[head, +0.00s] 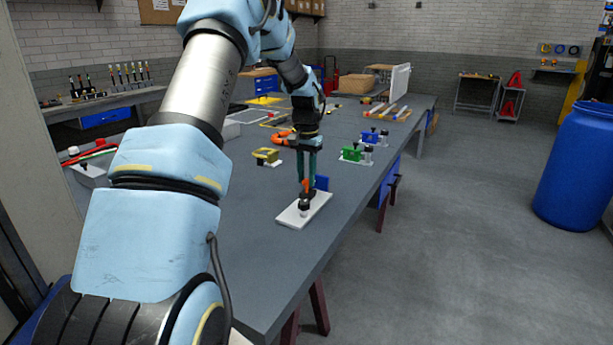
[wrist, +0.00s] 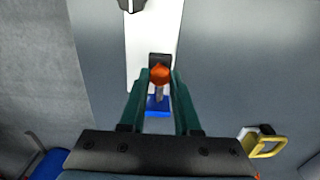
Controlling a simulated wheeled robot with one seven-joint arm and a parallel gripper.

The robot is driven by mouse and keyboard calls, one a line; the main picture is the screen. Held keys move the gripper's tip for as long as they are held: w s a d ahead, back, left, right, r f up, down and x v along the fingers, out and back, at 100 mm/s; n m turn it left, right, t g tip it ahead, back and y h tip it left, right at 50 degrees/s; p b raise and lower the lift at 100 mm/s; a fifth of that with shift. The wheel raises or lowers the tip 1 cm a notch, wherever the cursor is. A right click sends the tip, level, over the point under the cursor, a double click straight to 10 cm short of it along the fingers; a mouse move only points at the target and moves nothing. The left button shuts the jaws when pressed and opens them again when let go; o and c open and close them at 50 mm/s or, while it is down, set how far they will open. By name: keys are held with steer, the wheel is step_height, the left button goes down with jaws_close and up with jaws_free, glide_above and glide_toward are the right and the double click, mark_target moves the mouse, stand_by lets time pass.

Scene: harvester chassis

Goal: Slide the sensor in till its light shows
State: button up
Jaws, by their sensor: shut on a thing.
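My gripper (head: 306,180) points straight down over a white plate (head: 318,208) near the table's front edge. Its two green fingers are shut on the orange-ended sensor (wrist: 160,74). In the wrist view a metallic shaft (wrist: 159,92) shows between the fingers, beside the orange end. A black block (wrist: 160,59) on the plate is right next to the orange end, and a blue block (head: 322,183) stands on the other side. How deep the sensor sits in its mount is hidden by the fingers. I cannot make out a lit light.
A black knob-like part (head: 304,209) stands on the plate's near end. A yellow fixture (head: 266,155) sits left of my gripper, and a green fixture (head: 352,154) with dark-topped posts sits to the right. The grey tabletop (head: 250,205) around the plate is clear.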

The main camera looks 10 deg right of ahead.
jaws_close()
stand_by(0.9)
